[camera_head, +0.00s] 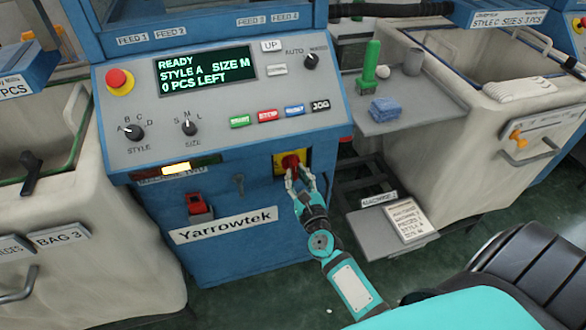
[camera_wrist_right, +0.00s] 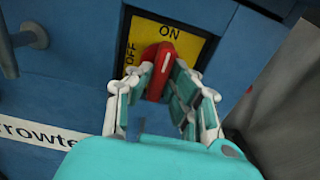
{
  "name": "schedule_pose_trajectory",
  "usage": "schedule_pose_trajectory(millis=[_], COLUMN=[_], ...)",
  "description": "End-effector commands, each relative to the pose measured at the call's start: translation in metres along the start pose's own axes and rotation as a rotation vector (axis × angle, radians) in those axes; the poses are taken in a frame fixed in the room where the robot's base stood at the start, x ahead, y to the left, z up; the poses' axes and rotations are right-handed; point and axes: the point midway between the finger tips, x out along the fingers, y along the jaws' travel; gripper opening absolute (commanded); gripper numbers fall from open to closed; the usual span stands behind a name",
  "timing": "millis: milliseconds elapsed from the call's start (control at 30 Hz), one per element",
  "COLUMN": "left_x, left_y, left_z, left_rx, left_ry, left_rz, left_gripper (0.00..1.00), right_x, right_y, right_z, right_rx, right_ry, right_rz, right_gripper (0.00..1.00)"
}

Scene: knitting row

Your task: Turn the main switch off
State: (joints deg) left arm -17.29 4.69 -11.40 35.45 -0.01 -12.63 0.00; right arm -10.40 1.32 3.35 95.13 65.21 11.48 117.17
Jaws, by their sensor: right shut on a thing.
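The main switch is a red knob on a yellow plate (camera_head: 304,160), low on the right of the blue machine's front. In the right wrist view the plate (camera_wrist_right: 186,45) reads ON at the top and OFF at the left. The red knob (camera_wrist_right: 158,72) stands roughly upright there, its white mark toward ON. My right gripper (camera_head: 291,176) is at the switch. In the wrist view its fingers (camera_wrist_right: 160,88) are shut on the knob, one on each side. My left gripper is not in view.
The panel display (camera_head: 205,70) reads READY, STYLE A, SIZE M, 0 PCS LEFT. An amber lamp (camera_head: 176,168) is lit. A red emergency button (camera_head: 118,80) is at upper left. A key (camera_head: 239,184) and a red padlock-like part (camera_head: 197,205) are left of the switch. A grey shelf (camera_head: 375,125) stands right.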

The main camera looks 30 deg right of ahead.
Motion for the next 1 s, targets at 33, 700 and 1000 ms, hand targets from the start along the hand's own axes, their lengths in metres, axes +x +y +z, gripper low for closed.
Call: schedule_pose_trajectory(millis=[33,700,1000], left_x=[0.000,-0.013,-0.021], left_y=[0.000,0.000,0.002], left_z=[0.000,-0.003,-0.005], left_rx=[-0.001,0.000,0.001], left_ry=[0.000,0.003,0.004], left_rz=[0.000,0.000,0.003], left_gripper=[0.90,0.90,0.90], right_x=[0.000,0.000,0.000], right_y=[0.000,0.000,0.001], right_z=[-0.001,-0.001,0.001], right_rx=[-0.001,-0.387,-0.533], right_ry=[0.001,0.002,0.003], right_rz=[0.001,0.002,0.004], right_gripper=[0.00,0.00,0.00])
